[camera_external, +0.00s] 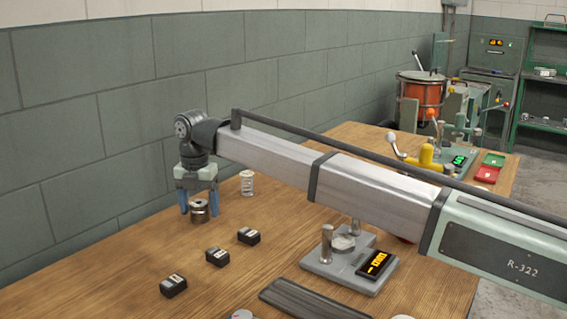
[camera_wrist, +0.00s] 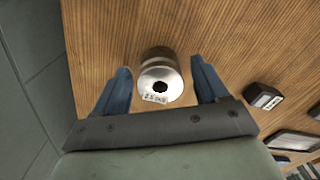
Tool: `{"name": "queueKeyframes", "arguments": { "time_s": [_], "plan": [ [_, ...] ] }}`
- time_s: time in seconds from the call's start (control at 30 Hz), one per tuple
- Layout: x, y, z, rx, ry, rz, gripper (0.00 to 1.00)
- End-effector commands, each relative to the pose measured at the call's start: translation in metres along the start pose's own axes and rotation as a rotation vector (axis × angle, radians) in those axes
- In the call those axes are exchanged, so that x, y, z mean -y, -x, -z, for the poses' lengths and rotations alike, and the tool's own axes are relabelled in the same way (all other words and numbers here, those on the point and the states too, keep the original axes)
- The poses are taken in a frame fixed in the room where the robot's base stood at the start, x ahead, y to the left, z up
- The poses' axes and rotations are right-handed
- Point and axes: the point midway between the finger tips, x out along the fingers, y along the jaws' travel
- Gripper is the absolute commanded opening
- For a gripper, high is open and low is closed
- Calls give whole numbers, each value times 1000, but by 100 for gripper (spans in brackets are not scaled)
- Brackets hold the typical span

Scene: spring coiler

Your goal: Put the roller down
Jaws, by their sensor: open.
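The roller (camera_external: 200,212) is a short brass-brown and silver metal cylinder standing on the wooden table near the wall. In the wrist view the roller (camera_wrist: 161,76) shows a round silver end with a dark centre hole and a small white label. My gripper (camera_external: 197,203) is directly above and around it, pointing down. Its two blue fingers (camera_wrist: 160,84) are open, one on each side of the roller, with a visible gap on both sides in the wrist view.
Small black labelled blocks (camera_external: 217,257) stand in a row in front of the roller. A white spring-like cylinder (camera_external: 247,183) stands behind it. A grey fixture with posts and an orange display (camera_external: 345,265) is to the right.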

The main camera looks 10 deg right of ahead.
Motion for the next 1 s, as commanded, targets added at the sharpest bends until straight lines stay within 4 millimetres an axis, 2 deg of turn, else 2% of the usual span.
{"name": "queueKeyframes", "arguments": {
  "time_s": [0.23, 0.37, 0.8, 1.0],
  "plan": [
    [0, 3, 0, 0, 0, 0, 73],
    [0, 15, 0, 0, 0, -1, 73],
    [-1, 92, 0, 1, 0, -2, 73],
    [-1, 114, 0, 0, 0, -1, 73]
  ]
}}
